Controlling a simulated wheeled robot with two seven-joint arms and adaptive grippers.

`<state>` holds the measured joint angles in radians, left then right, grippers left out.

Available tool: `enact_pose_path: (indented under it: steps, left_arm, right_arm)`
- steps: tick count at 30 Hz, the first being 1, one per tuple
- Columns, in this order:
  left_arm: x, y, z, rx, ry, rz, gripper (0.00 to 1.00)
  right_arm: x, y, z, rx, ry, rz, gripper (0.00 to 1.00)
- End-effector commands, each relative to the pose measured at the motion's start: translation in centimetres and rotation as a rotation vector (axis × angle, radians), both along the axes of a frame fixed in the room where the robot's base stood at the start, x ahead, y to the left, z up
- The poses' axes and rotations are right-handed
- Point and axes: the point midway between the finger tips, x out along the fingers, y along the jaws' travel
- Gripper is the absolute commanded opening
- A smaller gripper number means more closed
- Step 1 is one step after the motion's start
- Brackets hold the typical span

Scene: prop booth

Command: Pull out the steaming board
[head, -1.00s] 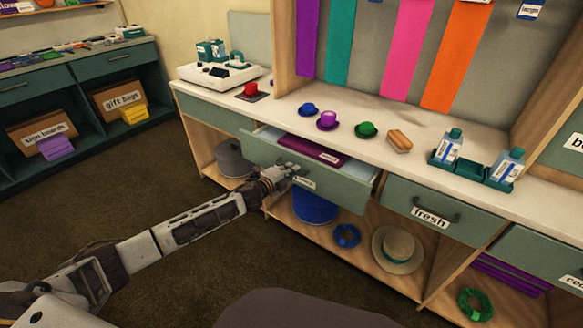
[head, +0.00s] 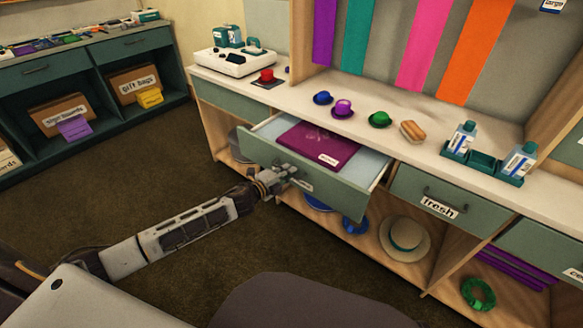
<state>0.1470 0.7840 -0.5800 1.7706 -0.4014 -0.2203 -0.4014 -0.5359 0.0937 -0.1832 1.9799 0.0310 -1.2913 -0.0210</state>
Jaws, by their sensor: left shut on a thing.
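A green-fronted drawer (head: 341,197) stands pulled out from under the white counter in the head view. A folded purple cloth (head: 312,141) with a white label lies inside it on the pale drawer bottom. My left gripper (head: 287,175) is at the drawer's front, shut on its handle, which the fingers mostly hide. The label beside the handle is partly covered and I cannot read it. I see no separate thing marked as a steaming board. My right gripper is not in view.
A closed drawer labelled "fresh" (head: 440,203) is to the right. Small coloured hats, a brush and a bottle tray (head: 482,163) stand on the counter (head: 395,112). A straw hat (head: 404,238) lies on the shelf below. The brown floor in front is open.

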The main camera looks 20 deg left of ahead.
Motion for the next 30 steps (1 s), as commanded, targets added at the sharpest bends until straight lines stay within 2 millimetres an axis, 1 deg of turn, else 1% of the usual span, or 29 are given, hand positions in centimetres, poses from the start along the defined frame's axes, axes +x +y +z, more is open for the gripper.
enact_pose_path:
  steps: [1,6,18,24,30]
  left_arm:
    - [-0.6,0.1,-0.2,0.000,0.004,-0.001,0.00]
    - [-2.2,0.6,-0.2,-0.001,0.005,-0.002,0.00]
    - [-5.6,1.9,-0.3,0.001,0.005,-0.001,0.00]
    - [-6.8,2.4,-0.2,-0.001,0.005,-0.002,0.00]
    - [-7.4,2.5,-0.2,0.000,0.003,-0.003,0.00]
  right_arm:
    - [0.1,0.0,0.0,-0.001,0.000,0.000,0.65]
    - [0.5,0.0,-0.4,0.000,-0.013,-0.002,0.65]
    - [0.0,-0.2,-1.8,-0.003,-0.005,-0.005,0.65]
    - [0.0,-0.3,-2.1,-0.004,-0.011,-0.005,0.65]
    - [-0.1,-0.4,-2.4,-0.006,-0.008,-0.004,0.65]
